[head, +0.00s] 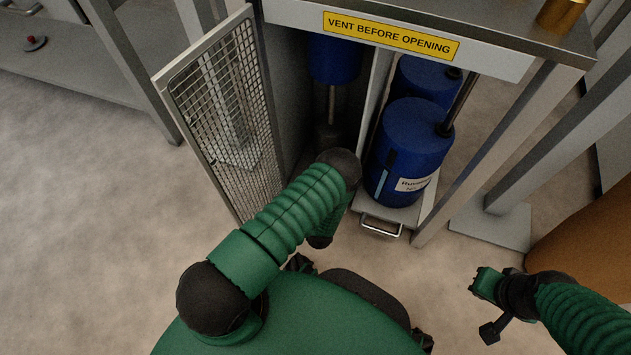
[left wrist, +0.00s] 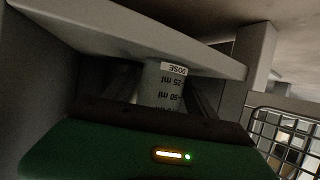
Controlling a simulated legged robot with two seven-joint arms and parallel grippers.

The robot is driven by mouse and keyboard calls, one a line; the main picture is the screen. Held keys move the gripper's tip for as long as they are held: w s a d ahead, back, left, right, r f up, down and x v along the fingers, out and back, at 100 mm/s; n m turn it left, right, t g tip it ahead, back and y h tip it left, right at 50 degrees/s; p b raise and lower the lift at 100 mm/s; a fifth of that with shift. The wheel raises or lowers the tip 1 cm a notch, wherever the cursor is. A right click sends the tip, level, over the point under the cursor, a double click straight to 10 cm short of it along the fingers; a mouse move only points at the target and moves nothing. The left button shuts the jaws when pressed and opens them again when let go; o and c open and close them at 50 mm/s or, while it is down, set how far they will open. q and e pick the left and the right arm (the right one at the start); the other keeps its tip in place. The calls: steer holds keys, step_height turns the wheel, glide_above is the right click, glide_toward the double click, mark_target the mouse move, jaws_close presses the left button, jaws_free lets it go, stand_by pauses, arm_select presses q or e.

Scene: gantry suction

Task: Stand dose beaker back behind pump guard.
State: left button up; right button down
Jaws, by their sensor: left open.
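The dose beaker (left wrist: 166,88) shows in the left wrist view as a pale cylinder with a DOSE label and ml marks. The print is upside down in that picture. The fingers of my left gripper (left wrist: 160,82) are open, one on each side of the beaker. I cannot tell whether they touch it. In the head view my left arm reaches into the cabinet bay and hides its gripper. The pump guard (head: 225,115) is a mesh door, swung open at the left. A blue pump (head: 334,58) hangs inside the bay. My right gripper (head: 485,305) is outside, at the lower right.
Blue drums (head: 408,145) stand on a tray with a handle (head: 380,228), right of a divider. The VENT BEFORE OPENING beam (head: 395,38) crosses above. A shelf-like edge (left wrist: 130,30) lies close beyond the fingers. The floor at left is clear.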

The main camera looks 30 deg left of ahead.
arm_select(q)
steer(key=shift+s+r, duration=0.1)
steer(key=shift+r, duration=0.15)
steer(key=p+v, duration=0.8)
steer(key=v, duration=0.3)
steer(key=shift+s+d, duration=0.3)
